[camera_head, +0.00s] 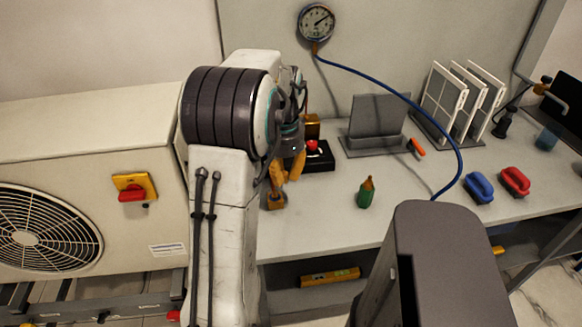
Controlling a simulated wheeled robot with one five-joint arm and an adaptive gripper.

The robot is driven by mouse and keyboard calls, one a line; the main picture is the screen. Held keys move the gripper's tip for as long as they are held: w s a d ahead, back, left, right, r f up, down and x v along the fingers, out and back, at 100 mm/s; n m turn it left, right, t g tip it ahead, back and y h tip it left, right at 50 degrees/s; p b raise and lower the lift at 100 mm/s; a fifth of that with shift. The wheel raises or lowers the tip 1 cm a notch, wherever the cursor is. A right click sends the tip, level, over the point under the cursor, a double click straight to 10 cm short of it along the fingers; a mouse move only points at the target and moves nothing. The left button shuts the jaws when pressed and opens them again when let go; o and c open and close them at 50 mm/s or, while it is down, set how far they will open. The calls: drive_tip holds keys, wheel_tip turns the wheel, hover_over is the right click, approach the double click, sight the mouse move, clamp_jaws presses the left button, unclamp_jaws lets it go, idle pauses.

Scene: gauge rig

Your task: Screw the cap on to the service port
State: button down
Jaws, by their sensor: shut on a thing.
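My gripper (287,173) is at the left end of the workbench, its orange fingers pointing down. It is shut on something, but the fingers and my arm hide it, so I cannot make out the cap. An orange-brown fitting (275,201) stands on the bench just below and left of the fingertips; it may be the service port. I cannot tell whether the held thing touches it.
A black box with a red button (312,146) is close behind the gripper. A green bottle (366,192) stands to the right. A blue hose (448,140) hangs from the gauge (316,22). Blue (479,187) and red (515,181) handled blocks lie further right.

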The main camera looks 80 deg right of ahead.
drive_tip(key=w+r+p, duration=0.2)
drive_tip(key=p, duration=0.5)
hover_over(275, 191)
drive_tip(key=shift+m, duration=0.3)
drive_tip(key=shift+f, duration=2.5)
drive_tip(key=shift+f, duration=0.15)
drive_tip(key=shift+f+b, duration=1.95)
drive_tip(key=shift+f, duration=0.5)
drive_tip(key=shift+f+b, duration=1.15)
drive_tip(key=shift+f, duration=0.2)
